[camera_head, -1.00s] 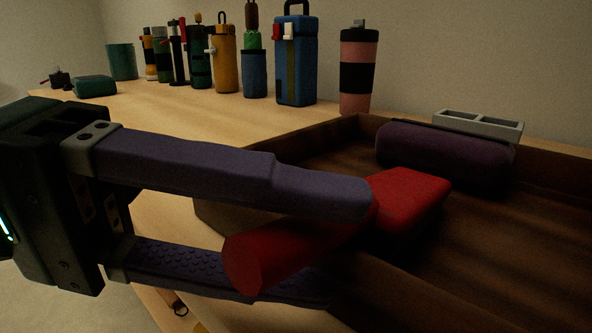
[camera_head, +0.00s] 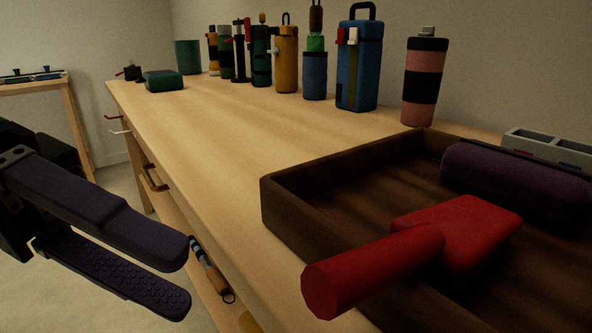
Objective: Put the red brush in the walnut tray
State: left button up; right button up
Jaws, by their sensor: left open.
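The red brush (camera_head: 458,232) lies in the walnut tray (camera_head: 297,228) at the lower right. Its wide red head is inside the tray, and its thick handle points to the lower left, across the tray's near wall. I cannot tell whether the handle rests on that wall. My left gripper (camera_head: 170,275) is open and empty at the lower left, apart from the brush and left of the tray, beyond the table's front edge. My right gripper is not in view.
A dark purple roll (camera_head: 518,180) lies in the tray's far part. A grey divided box (camera_head: 548,146) stands behind it. A pink and black bottle (camera_head: 424,82), a blue case (camera_head: 359,66) and several bottles line the wall. The wooden tabletop (camera_head: 215,120) left of the tray is clear.

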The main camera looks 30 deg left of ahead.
pick_arm(q)
jog(key=s+f+m+g+y, duration=0.1)
jog(key=s+f+m+y, duration=0.2)
jog(key=f+y, duration=1)
jog(key=shift+a+f+m+y, duration=0.15)
jog(key=shift+f+m+y, duration=0.15)
jog(key=shift+f, duration=1.35)
